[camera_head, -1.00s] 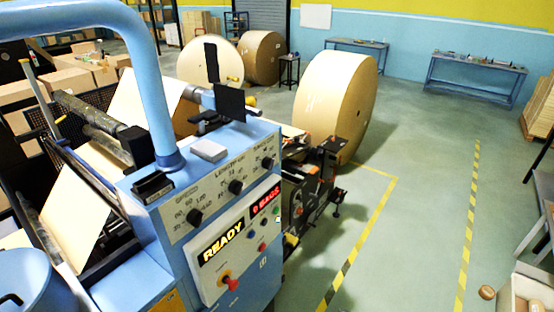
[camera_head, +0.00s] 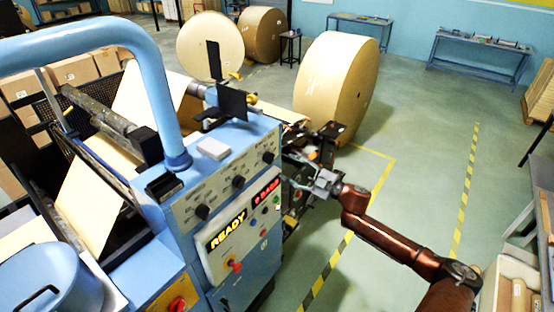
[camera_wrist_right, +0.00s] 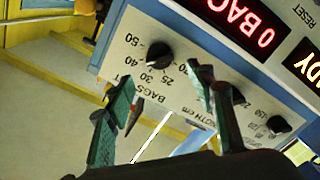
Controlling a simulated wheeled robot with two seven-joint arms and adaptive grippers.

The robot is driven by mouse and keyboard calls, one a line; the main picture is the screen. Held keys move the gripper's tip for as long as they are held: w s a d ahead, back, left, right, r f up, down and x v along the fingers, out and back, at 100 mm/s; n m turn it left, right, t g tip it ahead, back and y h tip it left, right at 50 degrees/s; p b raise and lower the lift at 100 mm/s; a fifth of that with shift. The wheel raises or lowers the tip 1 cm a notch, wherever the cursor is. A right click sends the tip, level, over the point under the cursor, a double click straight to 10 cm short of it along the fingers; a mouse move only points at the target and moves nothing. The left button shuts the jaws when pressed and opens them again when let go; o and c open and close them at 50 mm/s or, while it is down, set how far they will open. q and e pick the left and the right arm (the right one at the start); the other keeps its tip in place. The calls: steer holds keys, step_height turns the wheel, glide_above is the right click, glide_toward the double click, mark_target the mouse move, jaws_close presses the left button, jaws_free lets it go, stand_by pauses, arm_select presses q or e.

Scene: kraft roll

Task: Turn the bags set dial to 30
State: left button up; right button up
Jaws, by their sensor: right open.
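The bags set dial is a black knob (camera_wrist_right: 160,52) on the pale panel, with 30, 40 and 50 marked beside it in the right wrist view. I cannot tell which number it points at. In the head view it is the rightmost of three black knobs (camera_head: 268,157) on the blue machine's upper panel. My right gripper (camera_head: 298,184) is beside the machine's right side, below the dial. In the right wrist view its two fingers (camera_wrist_right: 162,78) are open and empty, with the dial beyond the gap, apparently untouched. My left gripper is not in view.
Two other knobs (camera_wrist_right: 238,97) (camera_wrist_right: 278,125) sit along the same panel. The lower panel carries a READY display (camera_head: 228,230), a red display (camera_head: 266,194) and a red switch (camera_head: 235,266). Dark machine parts (camera_head: 322,140) stick out near my right gripper.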

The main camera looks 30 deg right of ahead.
mark_target(273, 159)
steer(key=p+x, duration=0.1)
steer(key=x, duration=0.5)
steer(key=shift+d+p, duration=0.1)
steer(key=shift+p, duration=0.3)
steer(key=shift+w+f, duration=0.1)
steer(key=shift+w, duration=0.4)
steer(key=c, duration=1.2)
